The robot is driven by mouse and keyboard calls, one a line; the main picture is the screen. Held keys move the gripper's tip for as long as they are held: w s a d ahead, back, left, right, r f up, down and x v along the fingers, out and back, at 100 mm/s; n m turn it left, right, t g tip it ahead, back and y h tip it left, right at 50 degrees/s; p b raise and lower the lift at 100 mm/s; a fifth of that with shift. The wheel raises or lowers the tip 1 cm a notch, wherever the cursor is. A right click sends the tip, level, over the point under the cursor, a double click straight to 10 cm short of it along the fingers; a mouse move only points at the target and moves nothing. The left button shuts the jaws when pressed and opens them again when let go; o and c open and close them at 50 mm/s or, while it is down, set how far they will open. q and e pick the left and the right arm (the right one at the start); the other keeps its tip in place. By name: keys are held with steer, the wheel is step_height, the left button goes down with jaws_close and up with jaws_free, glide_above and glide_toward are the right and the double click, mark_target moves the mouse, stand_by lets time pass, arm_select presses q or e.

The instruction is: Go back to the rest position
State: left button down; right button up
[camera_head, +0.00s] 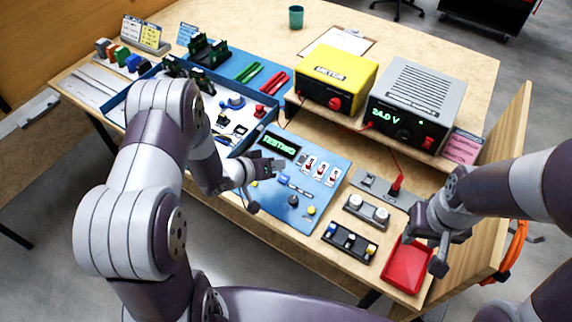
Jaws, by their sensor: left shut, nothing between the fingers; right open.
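My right gripper (437,256) is at the right, above and beside the red tray (408,264). It is open and looks empty. My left arm hides part of the blue-edged tray (118,101) behind it.
The yellow meter (338,78) and grey power supply (416,104) stand on a wooden shelf. A black block with knobs (349,242) and a two-button box (366,210) sit near the front edge. A wooden side panel (507,150) rises at the right. The table's back right is clear.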

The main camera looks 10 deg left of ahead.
arm_select(q)
steer(key=f, duration=0.1)
steer(key=s+a+y, duration=0.1)
steer(key=f, duration=0.1)
steer(key=shift+s+a+f+m+g+y, duration=0.25)
steer(key=shift+a+f+m+g+y, duration=0.05)
steer(key=shift+a+m+g, duration=0.1)
steer(key=s+a+y, duration=0.1)
steer(key=s+a+f+g+y, duration=0.1)
steer(key=s+a+g, duration=0.1)
steer(key=shift+a+f+y, duration=0.25)
steer(key=shift+a+y, duration=0.15)
steer(key=s+d+r+g+y, duration=0.2)
steer(key=s+r+g, duration=0.3)
steer(key=s+r, duration=0.8)
steer(key=shift+s+r, duration=0.25)
steer(key=shift+r, duration=0.85)
